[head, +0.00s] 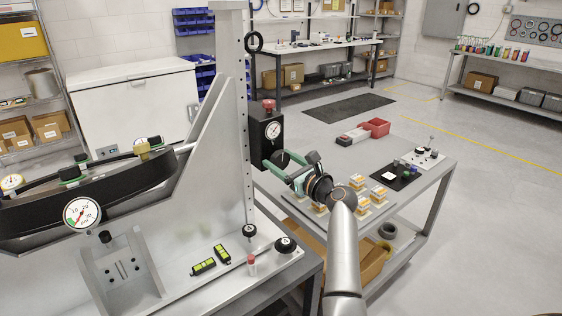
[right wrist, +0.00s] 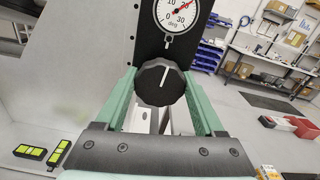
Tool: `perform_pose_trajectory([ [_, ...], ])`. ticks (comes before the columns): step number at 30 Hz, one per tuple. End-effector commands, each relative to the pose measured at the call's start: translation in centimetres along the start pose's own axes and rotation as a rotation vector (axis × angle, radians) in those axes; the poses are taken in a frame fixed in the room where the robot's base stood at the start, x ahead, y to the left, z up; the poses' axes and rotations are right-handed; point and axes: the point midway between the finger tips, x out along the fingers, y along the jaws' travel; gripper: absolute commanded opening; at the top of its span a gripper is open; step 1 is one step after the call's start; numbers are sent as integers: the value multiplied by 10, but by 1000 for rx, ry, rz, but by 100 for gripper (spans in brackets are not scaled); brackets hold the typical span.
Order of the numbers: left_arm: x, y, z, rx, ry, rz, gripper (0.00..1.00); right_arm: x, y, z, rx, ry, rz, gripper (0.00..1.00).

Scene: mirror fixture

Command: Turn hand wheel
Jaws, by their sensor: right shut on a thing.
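The hand wheel (right wrist: 160,82) is a dark faceted knob with a white line, tilted slightly right of upright. It sits on a black block (head: 262,143) on the grey upright fixture; in the head view the wheel (head: 281,158) is small and partly covered. My right gripper (head: 290,166) has its green fingers on either side of the wheel, shut on it; its fingertips also show in the right wrist view (right wrist: 161,76). Above the wheel is a round dial (right wrist: 178,15) marked in degrees, its red needle pointing up and right. My left gripper is not in view.
The fixture's metal plate (head: 210,160) stands left of the wheel. A black curved part (head: 100,200) with gauges is further left. Open floor lies to the right.

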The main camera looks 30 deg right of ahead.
Motion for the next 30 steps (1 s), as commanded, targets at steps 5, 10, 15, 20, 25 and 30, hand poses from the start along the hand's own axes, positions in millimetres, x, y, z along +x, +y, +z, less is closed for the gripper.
perform_pose_trajectory([
  [5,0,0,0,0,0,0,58,0,1,-2,124,3,1,15],
  [10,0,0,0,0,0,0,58,0,0,-2,203,3,2,15],
  [15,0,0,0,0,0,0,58,0,0,-2,247,4,1,15],
  [20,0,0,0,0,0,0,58,0,0,-2,264,5,1,15],
  [25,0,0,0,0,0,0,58,0,0,-2,267,5,1,15],
  [30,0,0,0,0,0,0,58,0,0,-2,266,5,1,15],
])
